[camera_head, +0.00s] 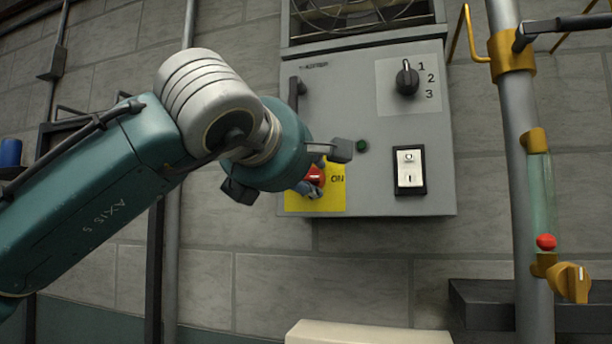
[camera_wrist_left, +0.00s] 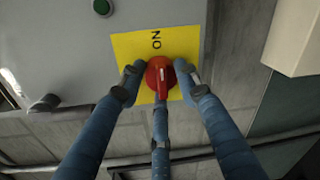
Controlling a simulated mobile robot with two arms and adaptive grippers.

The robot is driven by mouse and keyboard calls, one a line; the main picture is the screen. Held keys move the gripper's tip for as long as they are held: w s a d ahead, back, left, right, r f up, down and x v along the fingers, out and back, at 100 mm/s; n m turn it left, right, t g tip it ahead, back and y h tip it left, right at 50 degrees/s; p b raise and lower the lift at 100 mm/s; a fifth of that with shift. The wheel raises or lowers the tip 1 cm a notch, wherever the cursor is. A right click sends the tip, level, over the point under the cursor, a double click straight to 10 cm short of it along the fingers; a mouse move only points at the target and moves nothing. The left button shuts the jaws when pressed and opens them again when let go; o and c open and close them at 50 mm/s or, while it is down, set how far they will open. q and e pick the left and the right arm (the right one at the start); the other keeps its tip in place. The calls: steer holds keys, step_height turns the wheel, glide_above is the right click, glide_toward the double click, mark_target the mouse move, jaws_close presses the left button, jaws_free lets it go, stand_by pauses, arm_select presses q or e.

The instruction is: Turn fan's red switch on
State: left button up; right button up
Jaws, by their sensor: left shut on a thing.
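The red switch (camera_head: 315,176) is a round knob on a yellow plate (camera_head: 335,195) marked ON, at the lower left of the grey fan control box (camera_head: 370,130). In the left wrist view the red switch (camera_wrist_left: 160,76) shows its raised grip bar pointing toward the picture's bottom. My left gripper (camera_wrist_left: 160,84) is shut on the red switch, with blue fingers on both sides of it and a third finger at the bar. In the head view my left wrist hides part of the switch and plate. My right gripper is not in view.
The box also carries a black dial (camera_head: 407,80) marked 1, 2, 3, a white rocker switch (camera_head: 409,169) and a green button (camera_head: 362,146). A grey pipe (camera_head: 515,130) with a yellow valve handle (camera_head: 570,282) stands at the right.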

arm_select(q)
steer(key=shift+r, duration=0.2)
steer(key=o, duration=0.9)
steer(key=shift+c, duration=0.2)
steer(key=o, duration=0.3)
steer(key=shift+s+d+f, duration=0.1)
steer(key=v, duration=1.2)
